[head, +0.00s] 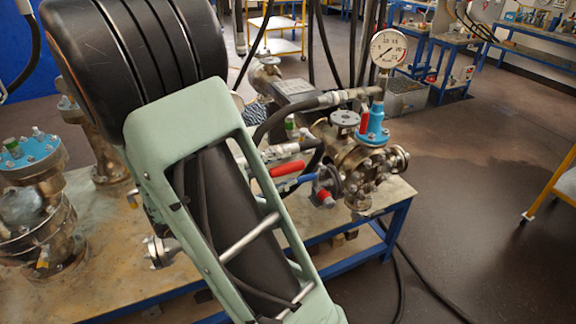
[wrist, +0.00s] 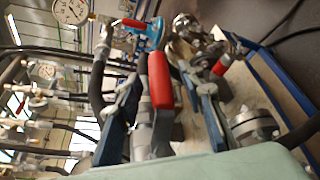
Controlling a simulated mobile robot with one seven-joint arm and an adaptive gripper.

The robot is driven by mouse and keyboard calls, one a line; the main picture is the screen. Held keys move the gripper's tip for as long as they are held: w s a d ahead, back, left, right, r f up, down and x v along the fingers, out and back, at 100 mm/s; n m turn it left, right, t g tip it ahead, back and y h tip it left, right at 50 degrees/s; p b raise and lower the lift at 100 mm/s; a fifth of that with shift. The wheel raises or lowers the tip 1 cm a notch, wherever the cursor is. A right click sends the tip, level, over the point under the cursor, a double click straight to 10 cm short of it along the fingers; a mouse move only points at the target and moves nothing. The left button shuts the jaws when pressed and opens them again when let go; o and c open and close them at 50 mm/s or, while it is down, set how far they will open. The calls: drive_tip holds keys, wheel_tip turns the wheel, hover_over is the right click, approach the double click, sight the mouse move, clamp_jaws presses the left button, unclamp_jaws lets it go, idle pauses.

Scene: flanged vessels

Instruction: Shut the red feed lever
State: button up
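The red feed lever (head: 288,169) sticks out beside my green arm link, roughly level, over the front part of the bench. In the wrist view the red lever (wrist: 160,80) stands near the middle, in front of a grey metal valve body and hose fitting (wrist: 142,140). My gripper (wrist: 162,98) appears open, with a grey-and-blue finger on each side of the lever. A gap shows between the lever and the right finger; whether the left finger touches it I cannot tell. In the head view my arm hides most of the gripper.
A flanged metal vessel (head: 362,165) with a blue fitting (head: 373,125), pressure gauge (head: 389,48) and another red handle (head: 363,120) stands just right. A black hose (head: 275,122) arches close by. Another vessel (head: 32,200) stands left on the bench (head: 105,285).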

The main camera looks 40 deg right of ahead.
drive_tip(key=shift+x, duration=1.1)
clamp_jaws()
